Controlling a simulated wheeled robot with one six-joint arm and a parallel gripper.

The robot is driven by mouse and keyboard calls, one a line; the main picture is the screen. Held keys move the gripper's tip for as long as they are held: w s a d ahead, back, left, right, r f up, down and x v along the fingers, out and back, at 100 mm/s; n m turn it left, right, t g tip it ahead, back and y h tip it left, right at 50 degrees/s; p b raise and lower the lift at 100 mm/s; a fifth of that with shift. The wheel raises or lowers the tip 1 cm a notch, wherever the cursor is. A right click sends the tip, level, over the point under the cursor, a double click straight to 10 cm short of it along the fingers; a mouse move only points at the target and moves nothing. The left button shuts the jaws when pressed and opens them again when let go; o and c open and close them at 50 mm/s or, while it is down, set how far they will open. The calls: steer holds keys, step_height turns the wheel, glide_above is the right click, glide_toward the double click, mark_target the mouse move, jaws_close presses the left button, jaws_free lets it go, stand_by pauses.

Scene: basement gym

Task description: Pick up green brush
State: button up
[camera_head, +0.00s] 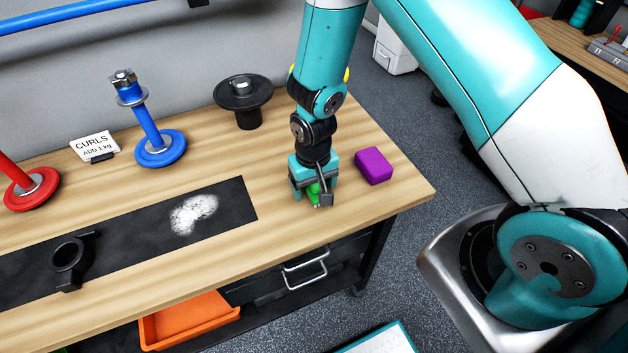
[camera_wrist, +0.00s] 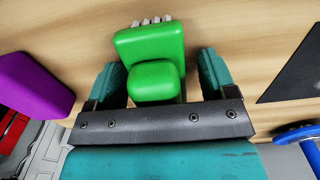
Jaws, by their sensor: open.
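The green brush (camera_wrist: 150,45) lies on the wooden bench top, with pale bristles showing at its far edge in the wrist view. My gripper (camera_wrist: 160,75) is open, with one teal finger on each side of the brush's rounded green handle and gaps visible on both sides. In the head view, my gripper (camera_head: 316,190) points down at the bench near its right end. There the brush (camera_head: 313,190) is mostly hidden behind my gripper, with only a bit of green showing.
A purple block (camera_head: 374,166) sits just right of my gripper. A black mat (camera_head: 110,240) with white powder (camera_head: 193,213) and a black holder (camera_head: 70,257) lies left. A black disc stand (camera_head: 242,98), blue stand (camera_head: 160,147) and red stand (camera_head: 32,190) stand along the back. A card (camera_head: 95,146) reads CURLS.

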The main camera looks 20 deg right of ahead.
steer(key=shift+c, duration=0.3)
steer(key=c, duration=1)
step_height(320, 180, up, 20)
steer(key=b, duration=0.2)
steer(key=shift+b, duration=0.3)
